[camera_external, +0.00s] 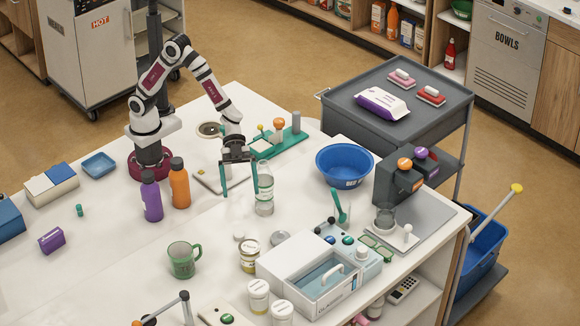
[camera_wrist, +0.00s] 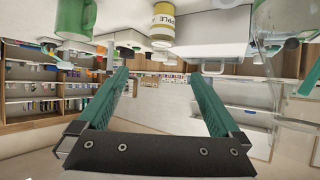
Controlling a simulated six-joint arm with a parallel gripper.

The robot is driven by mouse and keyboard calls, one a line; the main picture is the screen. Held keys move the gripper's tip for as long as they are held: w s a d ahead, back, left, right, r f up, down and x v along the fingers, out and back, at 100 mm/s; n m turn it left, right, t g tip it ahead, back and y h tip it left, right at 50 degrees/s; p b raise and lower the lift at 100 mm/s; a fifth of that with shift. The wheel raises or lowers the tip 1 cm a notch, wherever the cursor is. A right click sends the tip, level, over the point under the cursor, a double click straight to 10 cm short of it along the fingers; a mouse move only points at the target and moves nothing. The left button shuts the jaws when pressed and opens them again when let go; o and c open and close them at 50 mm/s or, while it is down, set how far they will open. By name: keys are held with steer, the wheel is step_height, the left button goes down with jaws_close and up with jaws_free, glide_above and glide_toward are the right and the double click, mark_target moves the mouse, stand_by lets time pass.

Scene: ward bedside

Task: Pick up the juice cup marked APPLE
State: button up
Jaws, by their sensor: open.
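A clear bottle (camera_external: 264,195) stands close to my gripper's right finger. A green mug (camera_external: 183,262) is left of the yellow-label cup; a white box (camera_external: 312,280) is right. A purple bottle (camera_external: 152,197) and an orange bottle (camera_external: 180,186) stand left of my gripper.

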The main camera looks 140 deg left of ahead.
mark_target(249, 246)
steer(key=x, duration=1.6)
steer(key=shift+w+f, duration=0.1)
steer(key=shift+f, duration=0.25)
steer(key=shift+a+r, duration=0.1)
steer(key=c, duration=1.4)
